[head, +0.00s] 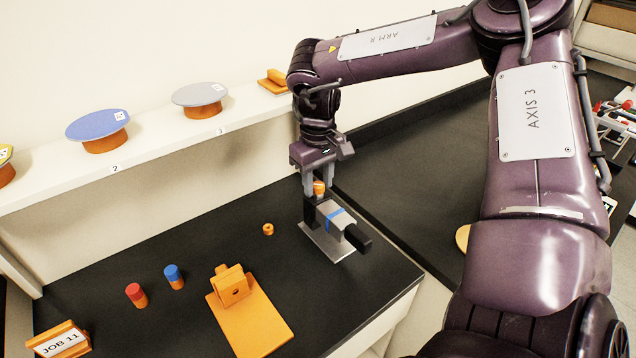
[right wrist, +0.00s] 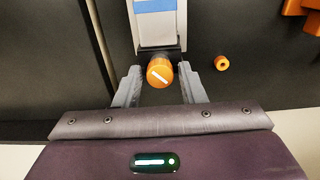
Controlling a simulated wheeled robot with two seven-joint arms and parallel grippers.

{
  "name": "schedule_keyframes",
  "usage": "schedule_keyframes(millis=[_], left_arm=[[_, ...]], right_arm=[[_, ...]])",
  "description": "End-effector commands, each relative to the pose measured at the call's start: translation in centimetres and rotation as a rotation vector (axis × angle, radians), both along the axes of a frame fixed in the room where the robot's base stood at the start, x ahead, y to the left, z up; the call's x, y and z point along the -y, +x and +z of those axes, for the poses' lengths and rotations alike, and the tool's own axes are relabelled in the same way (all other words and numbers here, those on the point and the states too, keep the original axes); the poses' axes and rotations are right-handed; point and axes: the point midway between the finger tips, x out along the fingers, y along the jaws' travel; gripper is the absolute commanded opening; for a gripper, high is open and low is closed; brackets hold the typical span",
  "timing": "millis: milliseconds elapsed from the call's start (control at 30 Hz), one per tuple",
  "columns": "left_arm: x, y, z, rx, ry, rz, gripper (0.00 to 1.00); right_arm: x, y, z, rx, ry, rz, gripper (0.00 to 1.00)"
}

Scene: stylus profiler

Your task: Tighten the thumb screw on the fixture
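The fixture (head: 327,240) is a grey metal plate with black end blocks and a blue band (head: 333,217) across it, standing on the black bench. Its orange thumb screw (head: 319,187) sits at the black block nearest the wall. In the right wrist view the screw (right wrist: 160,72) shows its round end with a white line running diagonally across it. My right gripper (head: 318,183) is above that end of the fixture. Its two fingers stand on either side of the screw, with a visible gap on each side, so it is open. My left gripper is not in view.
A small orange ring (head: 268,229) lies left of the fixture. An orange stand (head: 250,315), a red-topped cylinder (head: 136,294) and a blue-topped cylinder (head: 174,276) are nearer the front. A white shelf (head: 150,157) with discs runs along the wall.

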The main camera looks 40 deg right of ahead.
Motion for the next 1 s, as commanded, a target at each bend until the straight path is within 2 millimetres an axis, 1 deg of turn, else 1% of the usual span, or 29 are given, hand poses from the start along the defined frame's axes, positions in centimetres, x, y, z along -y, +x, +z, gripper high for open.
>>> schedule_keyframes(millis=[100,1000], left_arm=[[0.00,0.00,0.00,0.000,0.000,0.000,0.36],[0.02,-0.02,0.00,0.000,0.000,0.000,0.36]], right_arm=[[0.00,-0.02,0.03,-0.001,-0.001,0.196,0.37],[0.02,0.00,0.03,-0.002,-0.001,1.745,0.37]])
